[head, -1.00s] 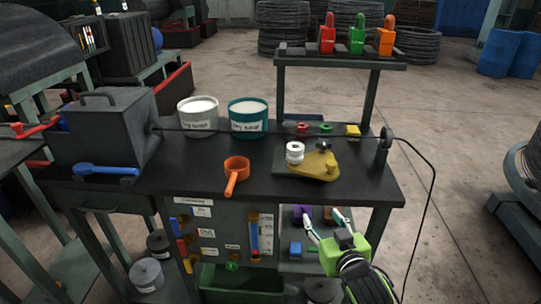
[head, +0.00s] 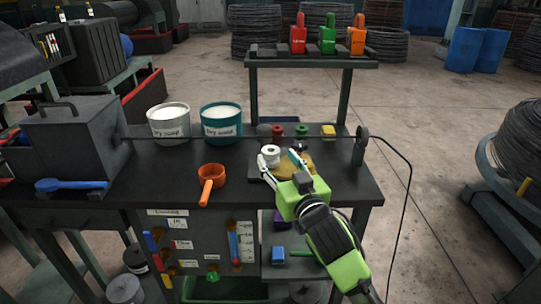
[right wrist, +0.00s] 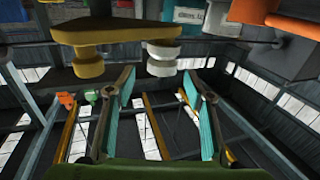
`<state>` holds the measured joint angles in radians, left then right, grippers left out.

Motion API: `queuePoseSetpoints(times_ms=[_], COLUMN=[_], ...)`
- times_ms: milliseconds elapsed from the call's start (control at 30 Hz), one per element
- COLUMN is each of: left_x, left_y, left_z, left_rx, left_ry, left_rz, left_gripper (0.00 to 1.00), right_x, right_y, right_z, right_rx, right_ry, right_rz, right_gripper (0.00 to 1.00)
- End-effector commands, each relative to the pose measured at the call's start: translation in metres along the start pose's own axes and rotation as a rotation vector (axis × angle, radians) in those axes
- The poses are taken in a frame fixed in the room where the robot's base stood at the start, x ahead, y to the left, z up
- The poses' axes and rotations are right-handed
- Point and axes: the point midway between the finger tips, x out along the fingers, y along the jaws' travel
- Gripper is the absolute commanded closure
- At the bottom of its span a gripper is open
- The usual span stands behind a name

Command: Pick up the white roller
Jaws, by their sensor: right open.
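Whether a finger touches the roller cannot be told. My left gripper is not in view.
An orange scoop (head: 211,180) lies left of the roller, with two soap buckets (head: 221,129) behind it. Red, green and yellow small parts (head: 328,131) sit behind the plate.

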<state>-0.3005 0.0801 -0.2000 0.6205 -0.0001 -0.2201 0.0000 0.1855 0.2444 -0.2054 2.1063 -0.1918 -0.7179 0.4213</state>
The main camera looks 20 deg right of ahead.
Motion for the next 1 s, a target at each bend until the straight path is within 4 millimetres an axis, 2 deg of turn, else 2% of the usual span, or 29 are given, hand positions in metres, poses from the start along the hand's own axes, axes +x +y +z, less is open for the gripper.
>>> queuePoseSetpoints(times_ms=[167,433,767,800,933,967,1000], left_x=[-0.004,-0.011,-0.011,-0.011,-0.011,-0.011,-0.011], left_y=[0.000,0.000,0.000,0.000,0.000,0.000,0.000], left_z=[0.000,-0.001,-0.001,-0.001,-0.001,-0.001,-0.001], left_rx=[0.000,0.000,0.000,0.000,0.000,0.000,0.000], left_ry=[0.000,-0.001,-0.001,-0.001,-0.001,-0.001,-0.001], left_rz=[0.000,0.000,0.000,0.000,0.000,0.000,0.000], left_gripper=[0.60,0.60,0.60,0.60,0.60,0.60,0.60], right_x=[0.012,0.046,0.054,0.054,0.053,0.053,0.053], right_y=[-0.001,-0.004,-0.004,-0.004,-0.003,-0.003,-0.003], right_z=[-0.002,-0.003,-0.001,-0.001,-0.001,-0.001,-0.001], right_rx=[0.000,-0.001,0.000,0.000,0.000,0.000,0.000], right_ry=[0.000,0.001,0.000,0.000,0.000,0.000,0.000], right_rz=[0.000,0.000,-0.001,-0.001,-0.001,-0.001,-0.001], right_gripper=[0.52,0.52,0.52,0.54,0.88,0.94,0.94])
